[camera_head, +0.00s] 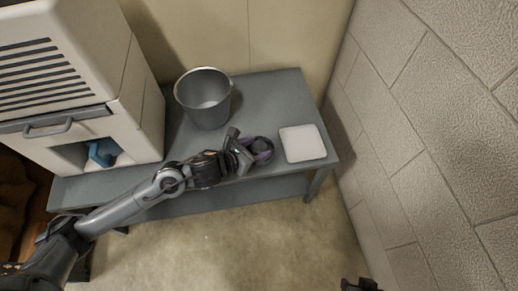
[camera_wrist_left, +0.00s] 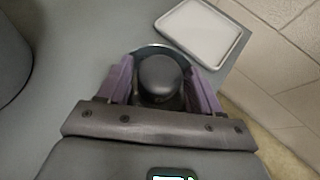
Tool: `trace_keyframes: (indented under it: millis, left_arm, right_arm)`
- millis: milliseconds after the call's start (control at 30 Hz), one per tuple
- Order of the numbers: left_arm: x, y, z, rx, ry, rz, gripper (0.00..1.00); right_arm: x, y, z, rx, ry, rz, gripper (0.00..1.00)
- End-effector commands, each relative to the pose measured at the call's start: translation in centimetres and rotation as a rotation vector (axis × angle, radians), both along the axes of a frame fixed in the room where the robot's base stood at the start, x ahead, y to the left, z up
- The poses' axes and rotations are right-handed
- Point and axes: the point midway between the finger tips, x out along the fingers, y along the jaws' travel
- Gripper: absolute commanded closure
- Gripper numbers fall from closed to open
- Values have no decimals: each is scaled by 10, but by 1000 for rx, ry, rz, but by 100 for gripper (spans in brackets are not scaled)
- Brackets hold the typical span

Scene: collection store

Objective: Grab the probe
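A dark object with a rounded top (camera_wrist_left: 160,75) stands between the purple fingers of my left gripper (camera_wrist_left: 160,88) in the left wrist view. A pale curved rim shows behind it. I cannot tell for certain whether it is the probe. The fingers are spread on either side of it, with no clear grip visible. In the head view, my left gripper (camera_head: 260,150) is low over the table's front edge, left of the white tray, and largely hides the object. A small dark part at the bottom edge may be my right gripper (camera_head: 360,285); its fingers cannot be made out.
A grey table (camera_head: 270,95) carries a grey bucket (camera_head: 204,92) at the back and a white tray (camera_head: 302,143) at the right, which also shows in the wrist view (camera_wrist_left: 203,28). A cabinet (camera_head: 128,85) with a blue thing (camera_head: 102,153) in its niche stands left. A block wall (camera_head: 440,130) bounds the right.

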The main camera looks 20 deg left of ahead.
Motion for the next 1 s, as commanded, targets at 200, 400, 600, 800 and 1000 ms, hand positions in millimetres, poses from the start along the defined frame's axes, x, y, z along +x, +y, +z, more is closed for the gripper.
trace_keyframes:
  millis: [200, 400, 600, 800, 1000]
  left_arm:
    - [0, 0, 0, 0, 0, 0, 69]
    - [0, 0, 0, 0, -1, 0, 85]
    - [0, 0, 3, 0, -1, 0, 85]
    - [0, 0, 18, 0, -2, 0, 85]
    - [0, 0, 48, 2, -4, -1, 85]
  right_arm:
    - [0, -1, 0, -3, 0, 2, 57]
    - [0, -1, 0, -4, -1, 2, 57]
    - [0, -1, 2, -3, 0, 2, 57]
    - [0, 0, 11, -2, 0, 2, 57]
    - [0, 0, 30, 1, 0, -1, 57]
